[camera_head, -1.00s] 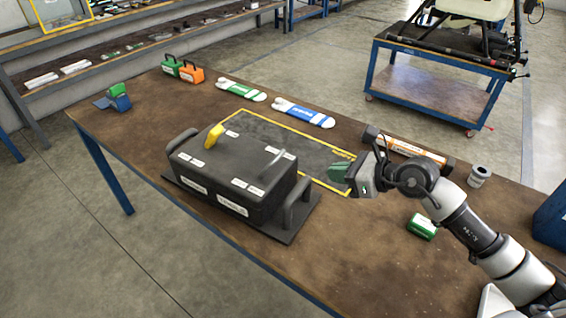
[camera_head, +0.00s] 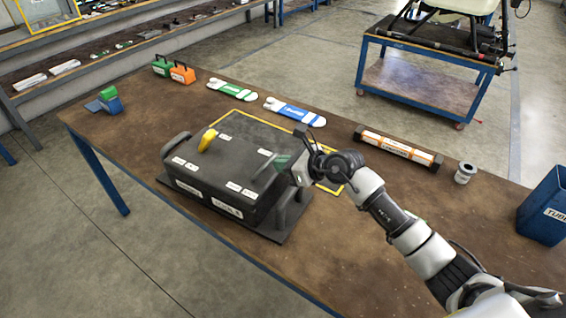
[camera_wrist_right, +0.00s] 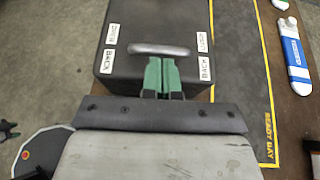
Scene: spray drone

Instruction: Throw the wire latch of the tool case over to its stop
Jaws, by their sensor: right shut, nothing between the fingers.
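The dark tool case (camera_head: 215,203) sits on a base plate on the workbench. Its grey wire latch (camera_wrist_right: 158,49) is a bar across the lid in the wrist view; in the head view it (camera_head: 263,166) is partly behind my gripper. My right gripper (camera_wrist_right: 161,76), with green fingers, is shut and empty. Its tips are at the near side of the bar; I cannot tell whether they touch it. It also shows over the right end of the case in the head view (camera_head: 279,163).
A yellow lever (camera_head: 208,140) stands on the case's left part. Labels flank the wire latch on the lid. A yellow-bordered mat (camera_wrist_right: 243,95) lies behind the case. An orange-white tube (camera_head: 398,149), a grey spool (camera_head: 464,173) and a blue bin (camera_head: 545,208) stand to the right.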

